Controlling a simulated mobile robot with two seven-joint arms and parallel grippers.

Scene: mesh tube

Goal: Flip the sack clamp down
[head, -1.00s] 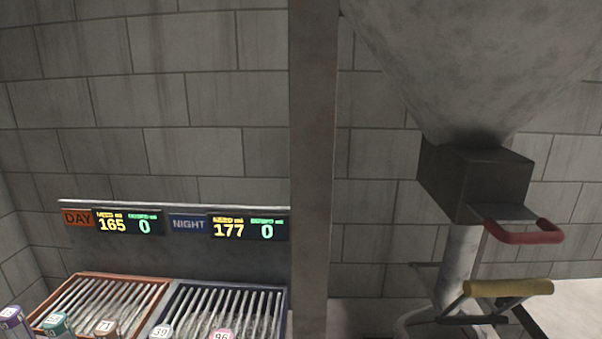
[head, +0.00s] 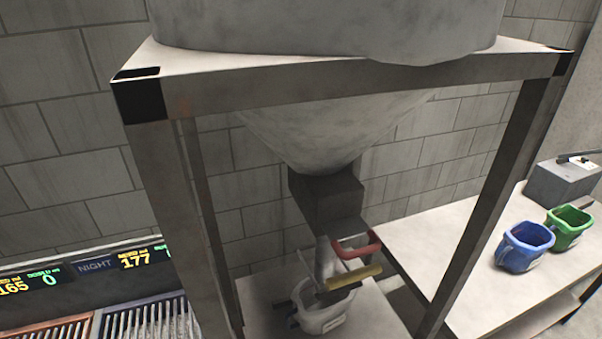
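A bar with a yellow grip (head: 354,278), which looks like the sack clamp's handle, sits below the hopper's dark outlet box (head: 326,200). A red U-shaped handle (head: 357,247) on a flat plate sticks out just above it. A pale spout (head: 324,258) comes down from the box. A whitish container or sack mouth (head: 322,312) is beneath the yellow grip; I cannot tell whether the clamp touches it. Neither of my grippers is in view.
A metal frame (head: 340,85) with front posts surrounds the hopper (head: 320,125). At right, a pale bench (head: 440,240) holds a blue bucket (head: 525,247), a green bucket (head: 569,228) and a grey box (head: 566,184). Slatted trays (head: 150,318) are at lower left.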

